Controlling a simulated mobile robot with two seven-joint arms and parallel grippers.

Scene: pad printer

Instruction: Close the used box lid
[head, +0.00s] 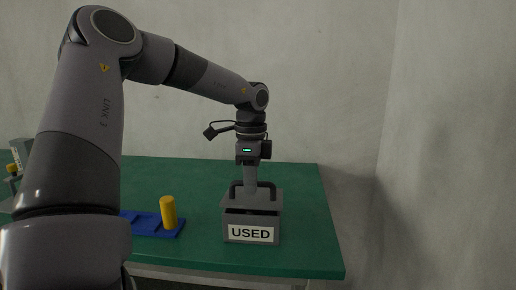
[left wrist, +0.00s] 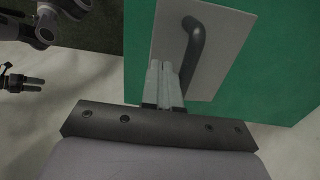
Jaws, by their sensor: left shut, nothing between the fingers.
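The used box (head: 252,234) stands on the green table near its right end, with a white USED label on its front. Its grey lid (head: 231,204) is on top, and a dark gap shows between the lid's front edge and the box. The lid carries a dark arched handle (head: 233,190). My left gripper (head: 250,200) points down at the lid, in front of the handle's middle. In the left wrist view its fingers (left wrist: 165,85) are together and empty, over the grey lid (left wrist: 226,35) beside the handle (left wrist: 194,48). Contact with the lid cannot be told.
A blue tray (head: 146,228) with an upright yellow cylinder (head: 168,212) lies left of the box. The green table (head: 305,215) is clear right of the box. Part of what looks like my right gripper (left wrist: 32,84) shows at the left wrist view's left edge.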

